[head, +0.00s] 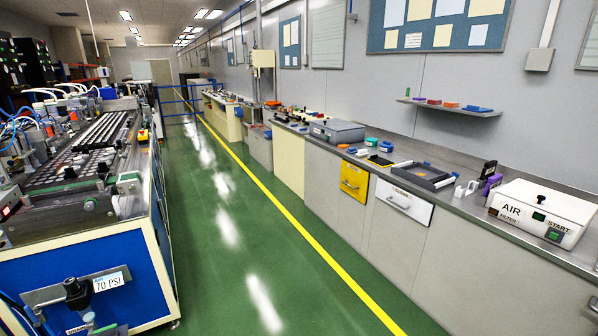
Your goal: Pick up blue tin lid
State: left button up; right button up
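A small blue round piece (371,141) sits on the long grey counter, beside a teal-green round piece (385,146). It may be the blue tin lid, but it is too small to tell. A flat blue item (478,108) lies at the right end of the wall shelf; I cannot tell whether it is a lid. Neither of my grippers shows in the head view.
The counter (455,178) runs along the right wall, with a black tray (422,175), a grey box (337,131) and a white AIR box (541,211). A blue-sided machine (110,262) stands left. The green floor (235,255) between is clear.

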aim_at(385, 144)
jog(key=i, duration=3.1)
jog(key=i+j+z, duration=0.1)
jog(key=i+z, duration=0.2)
jog(key=i+j+z, duration=0.3)
jog(key=i, duration=0.25)
jog(key=i+j+z, duration=0.2)
jog(key=i+z, duration=0.15)
jog(key=i+j+z, duration=0.6)
jog(key=j, duration=0.25)
jog(key=i+j+z, duration=0.3)
jog(key=j, duration=0.2)
jog(key=i+j+z, duration=0.3)
jog(key=j, duration=0.25)
jog(key=j+z, duration=0.3)
jog(key=j, duration=0.3)
